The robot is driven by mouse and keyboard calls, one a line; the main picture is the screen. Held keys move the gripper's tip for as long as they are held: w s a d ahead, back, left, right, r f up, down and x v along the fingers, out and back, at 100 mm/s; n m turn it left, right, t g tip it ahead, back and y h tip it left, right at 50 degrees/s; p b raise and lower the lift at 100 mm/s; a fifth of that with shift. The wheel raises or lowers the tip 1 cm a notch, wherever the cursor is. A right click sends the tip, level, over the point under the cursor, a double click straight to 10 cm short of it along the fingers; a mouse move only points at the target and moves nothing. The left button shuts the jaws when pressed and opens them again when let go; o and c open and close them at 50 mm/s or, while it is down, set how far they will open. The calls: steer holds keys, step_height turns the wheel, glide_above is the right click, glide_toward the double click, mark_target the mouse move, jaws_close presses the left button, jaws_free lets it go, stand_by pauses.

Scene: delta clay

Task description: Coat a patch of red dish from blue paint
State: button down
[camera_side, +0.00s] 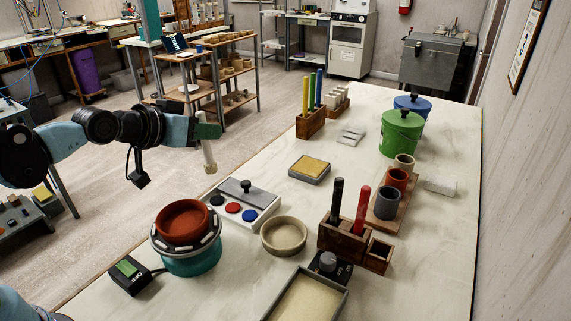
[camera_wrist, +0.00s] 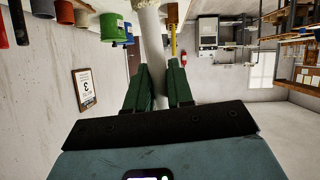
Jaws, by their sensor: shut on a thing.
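My gripper (camera_side: 207,132) is shut on a pale, cream rod-like tool (camera_side: 209,156), which hangs nearly upright in the air with its lower end free. In the wrist view, my green fingers (camera_wrist: 162,85) close around the pale tool (camera_wrist: 150,35). The red dish (camera_side: 184,218) sits on a round teal stand (camera_side: 192,262) at the front left, below my gripper. A white paint tray (camera_side: 266,208) stands behind and right of the dish.
A beige bowl (camera_side: 284,236) stands right of the tray. A wooden holder (camera_side: 343,240) has black and red sticks. A sponge-like pad (camera_side: 310,168), a rack of coloured sticks (camera_side: 311,122) and green (camera_side: 401,134) and blue tubs stand farther back. A sand-coloured tray (camera_side: 308,300) lies in front.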

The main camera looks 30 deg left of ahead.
steer(key=w+d+f, duration=0.1)
steer(key=w+f, duration=0.1)
steer(key=f, duration=0.4)
steer(key=w+d+f+n+g+h, duration=0.1)
steer(key=w+d+f, duration=0.1)
steer(key=f, duration=0.4)
steer(key=shift+w, duration=0.85)
steer(key=shift+d+f, duration=0.1)
steer(key=shift+f, duration=0.35)
stand_by(1.2)
step_height(320, 180, up, 7)
stand_by(1.0)
stand_by(0.4)
